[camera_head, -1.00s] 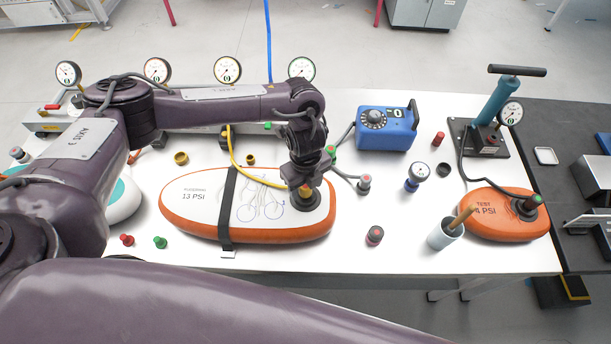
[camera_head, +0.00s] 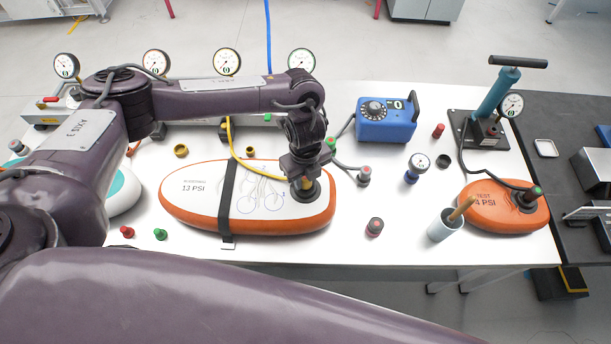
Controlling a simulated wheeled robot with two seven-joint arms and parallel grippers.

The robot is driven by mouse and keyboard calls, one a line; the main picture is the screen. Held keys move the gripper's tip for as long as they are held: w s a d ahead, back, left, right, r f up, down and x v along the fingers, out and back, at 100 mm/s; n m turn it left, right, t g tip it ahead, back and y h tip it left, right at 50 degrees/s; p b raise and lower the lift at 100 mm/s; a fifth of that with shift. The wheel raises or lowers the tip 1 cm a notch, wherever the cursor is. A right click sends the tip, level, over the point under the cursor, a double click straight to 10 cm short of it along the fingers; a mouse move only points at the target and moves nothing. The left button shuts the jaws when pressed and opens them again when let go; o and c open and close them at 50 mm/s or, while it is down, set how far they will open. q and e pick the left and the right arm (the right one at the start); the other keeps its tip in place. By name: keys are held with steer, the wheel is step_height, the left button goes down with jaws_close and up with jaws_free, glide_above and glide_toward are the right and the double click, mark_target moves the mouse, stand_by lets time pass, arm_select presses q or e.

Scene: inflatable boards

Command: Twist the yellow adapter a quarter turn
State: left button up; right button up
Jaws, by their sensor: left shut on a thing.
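The yellow adapter (camera_head: 306,184) shows as a small patch at the valve near the right end of the large orange-and-white board (camera_head: 190,217) marked 13 PSI. A dark round valve seat (camera_head: 312,195) surrounds it on the board's top. My left gripper (camera_head: 303,178) points down over the valve and is shut on the adapter. The gripper hides most of the adapter, so its turn angle cannot be told. A yellow hose (camera_head: 233,146) runs over the board behind the gripper. My right gripper is not in view.
A black strap (camera_head: 228,200) crosses the board. Red (camera_head: 127,232) and green (camera_head: 160,234) caps lie in front.

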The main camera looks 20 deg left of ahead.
arm_select(q)
steer(key=m+b, duration=0.2)
steer(key=m, duration=0.1)
steer(key=shift+f, duration=0.1)
steer(key=shift+m+b, duration=0.3)
steer(key=shift+m, duration=0.4)
steer(key=shift+m+b, duration=0.55)
steer(key=shift+m, duration=0.05)
steer(key=shift+m+b, duration=1.25)
steer(key=shift+m, duration=0.55)
steer(key=o, duration=1)
